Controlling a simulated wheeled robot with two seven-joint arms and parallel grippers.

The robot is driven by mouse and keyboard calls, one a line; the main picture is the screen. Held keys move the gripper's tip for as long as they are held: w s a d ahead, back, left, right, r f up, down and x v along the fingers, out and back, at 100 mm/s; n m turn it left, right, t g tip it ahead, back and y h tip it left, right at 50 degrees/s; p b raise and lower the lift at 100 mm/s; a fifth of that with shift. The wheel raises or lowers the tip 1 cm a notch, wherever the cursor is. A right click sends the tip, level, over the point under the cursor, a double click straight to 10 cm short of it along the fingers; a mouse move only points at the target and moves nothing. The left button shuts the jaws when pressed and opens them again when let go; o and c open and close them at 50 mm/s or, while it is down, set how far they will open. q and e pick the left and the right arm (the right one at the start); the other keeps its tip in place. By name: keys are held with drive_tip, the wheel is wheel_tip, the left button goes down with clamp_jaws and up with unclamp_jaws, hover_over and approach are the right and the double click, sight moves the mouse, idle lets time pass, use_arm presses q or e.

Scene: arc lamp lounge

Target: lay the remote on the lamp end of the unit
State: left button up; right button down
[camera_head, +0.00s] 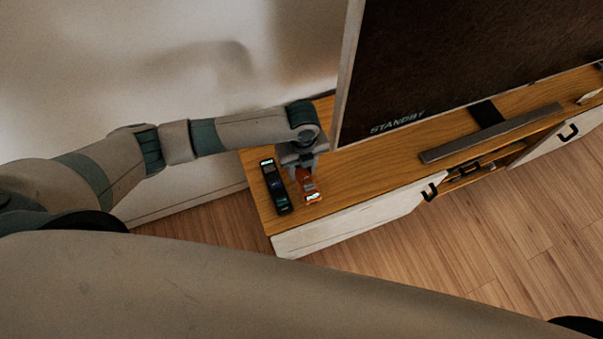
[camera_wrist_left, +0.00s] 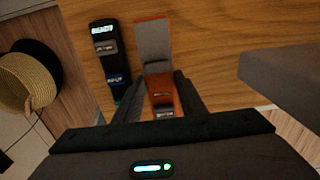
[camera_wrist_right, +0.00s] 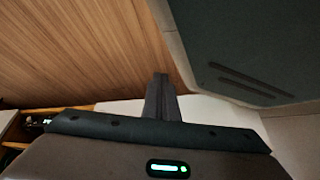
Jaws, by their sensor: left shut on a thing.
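An orange-red, grey-topped remote-like object (camera_head: 311,188) is at the left end of the wooden unit (camera_head: 385,163). It also shows in the left wrist view (camera_wrist_left: 154,42), between the fingers. My left gripper (camera_head: 303,172) points down and is shut on it; I cannot tell whether it touches the wood. A black remote-like device (camera_head: 274,186) with small lit displays lies just left of it, apart from it, and also shows in the left wrist view (camera_wrist_left: 105,55). My right gripper (camera_wrist_right: 161,98) shows only in its own wrist view, with its fingers together and nothing visible between them. No lamp is in view.
A large screen (camera_head: 470,50) reading STANDBY stands on the unit. A dark bar (camera_head: 490,133) lies in front of it. An open compartment (camera_head: 475,172) shows at the unit's front. A woven round item (camera_wrist_left: 28,85) is on the floor side in the left wrist view.

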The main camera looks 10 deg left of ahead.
sight(302, 172)
use_arm(q)
drive_tip(key=shift+f, duration=1.9)
use_arm(e)
drive_tip(key=shift+s+d+f, duration=0.15)
drive_tip(key=shift+s, duration=0.2)
drive_tip(key=shift+s+d+f, duration=0.1)
drive_tip(key=shift+s, duration=0.25)
use_arm(q)
drive_tip(key=shift+f, duration=0.1)
use_arm(e)
drive_tip(key=shift+w, duration=0.2)
use_arm(q)
drive_tip(key=o, duration=1.3)
drive_tip(key=shift+c, duration=0.2)
use_arm(e)
drive_tip(key=shift+w+a+r, duration=0.1)
drive_tip(key=shift+w+r, duration=0.05)
drive_tip(key=shift+w, duration=0.1)
